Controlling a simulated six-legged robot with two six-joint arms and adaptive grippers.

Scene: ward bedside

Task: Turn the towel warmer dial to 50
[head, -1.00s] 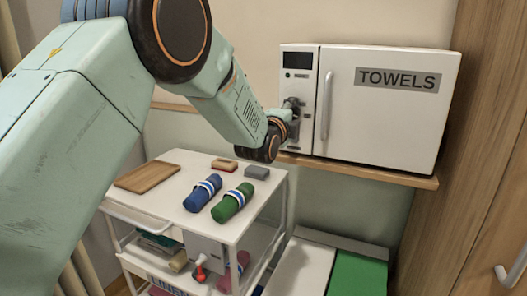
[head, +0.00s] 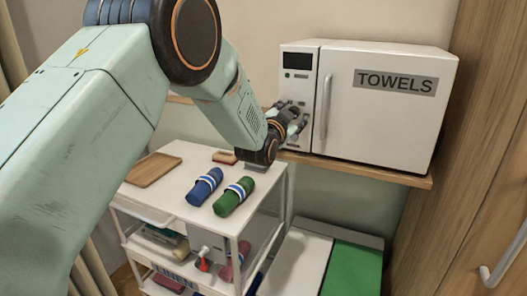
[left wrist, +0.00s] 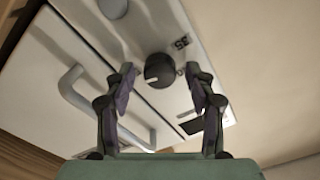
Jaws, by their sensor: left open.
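The white towel warmer (head: 385,115) stands on a wooden shelf, its door lettered TOWELS. Its round black dial (left wrist: 159,70) shows in the left wrist view, with a short white mark towards the picture's lower left. A printed number, seemingly 35, is beside the dial. My left gripper (head: 292,115) is in front of the control panel and hides the dial in the head view. In the left wrist view its open fingers (left wrist: 160,75) stand either side of the dial, with visible gaps. My right gripper is not in view.
The door handle (head: 326,105) is just right of the panel. Below, a white cart (head: 165,205) carries a wooden board (head: 152,169), a blue rolled towel (head: 204,187) and a green rolled towel (head: 235,197). A wooden cabinet stands at the right.

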